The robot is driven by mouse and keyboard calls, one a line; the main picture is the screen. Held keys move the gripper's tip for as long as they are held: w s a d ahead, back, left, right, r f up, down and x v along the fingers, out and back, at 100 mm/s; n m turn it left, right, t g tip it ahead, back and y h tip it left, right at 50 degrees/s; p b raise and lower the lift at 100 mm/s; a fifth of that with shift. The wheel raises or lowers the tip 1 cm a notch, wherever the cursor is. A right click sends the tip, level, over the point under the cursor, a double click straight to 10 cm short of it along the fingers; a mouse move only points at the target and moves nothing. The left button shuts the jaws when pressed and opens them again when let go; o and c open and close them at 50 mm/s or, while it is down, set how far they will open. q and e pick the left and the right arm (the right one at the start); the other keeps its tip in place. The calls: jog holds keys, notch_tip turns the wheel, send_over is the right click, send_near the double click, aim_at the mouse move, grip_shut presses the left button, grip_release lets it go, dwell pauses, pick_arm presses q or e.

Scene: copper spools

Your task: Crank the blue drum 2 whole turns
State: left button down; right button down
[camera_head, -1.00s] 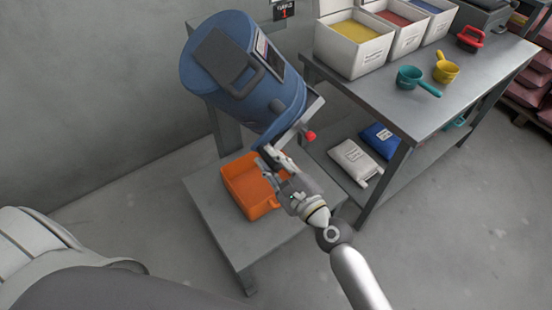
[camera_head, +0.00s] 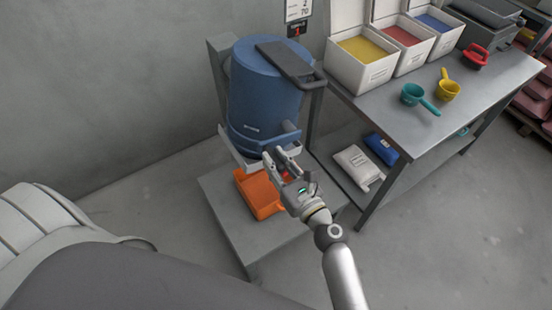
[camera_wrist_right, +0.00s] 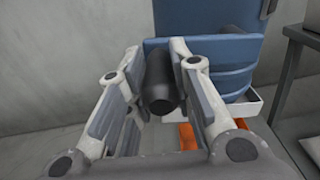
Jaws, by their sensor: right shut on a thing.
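The blue drum (camera_head: 262,95) stands about upright in its grey frame, its dark lid panel (camera_head: 283,60) on top. My right gripper (camera_head: 281,157) is at the drum's lower front. In the right wrist view, its fingers (camera_wrist_right: 160,75) are closed around a dark cylindrical crank handle (camera_wrist_right: 160,88), with the blue drum (camera_wrist_right: 208,40) behind it. My left gripper is not in view.
An orange bin (camera_head: 257,196) sits on the grey platform (camera_head: 228,220) below the drum. At right, a grey table (camera_head: 400,130) holds boxes of coloured powder (camera_head: 362,70), scoops (camera_head: 447,90) and a red-handled tool (camera_head: 476,55). Bags (camera_head: 357,168) lie on its lower shelf.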

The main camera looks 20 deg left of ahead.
jog(key=shift+w+r+m, duration=0.15)
jog(key=shift+r+m, duration=0.15)
jog(key=shift+r, duration=0.2)
jog(key=c, duration=1.2)
grip_release()
jog(key=shift+f, duration=0.1)
jog(key=v, duration=1.2)
